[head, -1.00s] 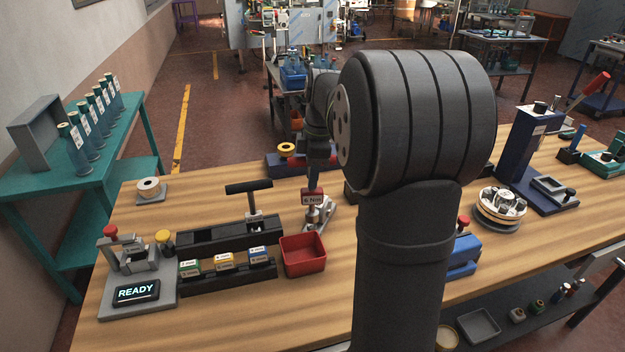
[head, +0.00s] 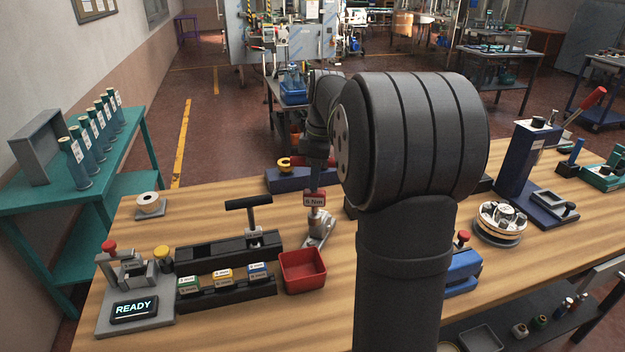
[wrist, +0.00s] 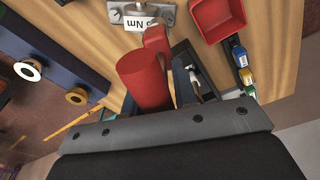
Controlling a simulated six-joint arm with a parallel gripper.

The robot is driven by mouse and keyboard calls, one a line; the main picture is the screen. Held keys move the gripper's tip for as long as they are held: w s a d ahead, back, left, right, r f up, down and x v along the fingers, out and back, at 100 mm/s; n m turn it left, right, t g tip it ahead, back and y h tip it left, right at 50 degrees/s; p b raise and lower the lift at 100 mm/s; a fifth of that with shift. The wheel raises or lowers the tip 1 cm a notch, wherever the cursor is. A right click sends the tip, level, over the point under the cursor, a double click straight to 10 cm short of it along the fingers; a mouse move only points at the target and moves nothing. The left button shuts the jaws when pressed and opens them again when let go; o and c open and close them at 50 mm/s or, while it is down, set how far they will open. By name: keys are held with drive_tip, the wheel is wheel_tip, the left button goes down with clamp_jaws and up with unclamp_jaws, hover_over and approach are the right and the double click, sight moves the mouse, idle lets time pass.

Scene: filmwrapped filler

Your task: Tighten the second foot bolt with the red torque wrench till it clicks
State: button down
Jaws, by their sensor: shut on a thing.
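My gripper (head: 318,168) is in the head view, beyond my large dark arm link, pointing down. It is shut on the red torque wrench, whose thick red handle (wrist: 145,82) fills the middle of the wrist view. A "6 Nm" label on a red block (head: 315,199) shows at the wrench's lower end. Below it is a silver metal foot (head: 319,232) on the wooden bench. The foot's plate (wrist: 168,15) shows behind the label in the wrist view, with bolt heads or holes. I cannot tell which bolt the wrench meets, or whether it touches.
A red tray (head: 303,285) stands just in front of the foot. A blue block with a yellow ring (head: 285,180) lies behind.

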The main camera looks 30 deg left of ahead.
drive_tip(key=w+r+m+t, duration=0.1)
drive_tip(key=w+m, duration=0.7)
drive_tip(key=w, duration=0.1)
drive_tip(key=shift+a+m, duration=0.3)
drive_tip(key=shift+m, duration=0.1)
drive_tip(key=shift+f, duration=3.65)
drive_tip(key=shift+m, duration=1.6)
